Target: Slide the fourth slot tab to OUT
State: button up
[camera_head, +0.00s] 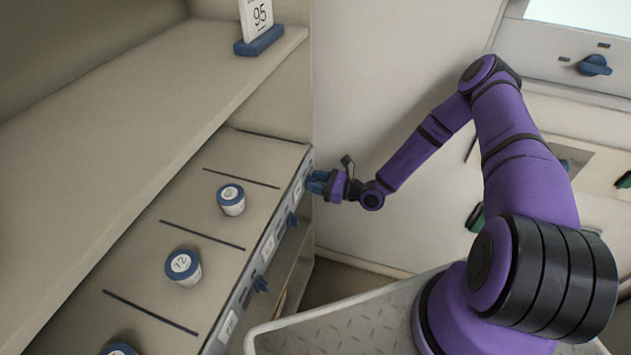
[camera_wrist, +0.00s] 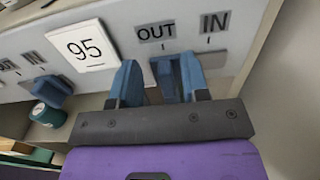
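The fourth slot tab (camera_wrist: 166,80) is a small blue tab on the shelf's front rail, right of the white 95 card (camera_wrist: 84,47). It sits below the OUT label (camera_wrist: 156,32), left of the IN label (camera_wrist: 214,22). My gripper (camera_wrist: 158,82) is open with its blue fingers spread at the rail. The tab is between the fingers, close against the right finger; I cannot tell if they touch. In the head view my gripper (camera_head: 318,182) is at the far end of the rail and hides this tab.
Other blue tabs (camera_head: 292,220) (camera_head: 261,284) line the rail; the neighbouring tab (camera_wrist: 48,88) is under its IN label. Lidded jars (camera_head: 231,200) (camera_head: 183,267) stand on the shelf between dark dividing lines. A wall rises just right of the rail's end.

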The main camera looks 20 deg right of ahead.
jog(key=v, duration=1)
jog(key=shift+s+d, duration=0.15)
jog(key=shift+d, duration=0.05)
jog(key=shift+r, duration=0.1)
jog(key=s+a+r+n+g+h, duration=0.1)
jog(key=s+r+n+g+h, duration=0.2)
jog(key=r+n+g, duration=0.85)
jog(key=s+a+r+n+g+h, duration=0.15)
jog(key=s+r+n, duration=0.35)
jog(key=r, duration=1.4)
jog(key=s+d+r+n+t+h, duration=0.3)
jog(key=s+r+n+t+h, duration=0.4)
jog(key=s+r, duration=1.2)
jog(key=shift+d+r+n+t+h, duration=0.2)
jog(key=shift+r+n+t+h, duration=0.2)
jog(key=shift+r+n+h, duration=0.85)
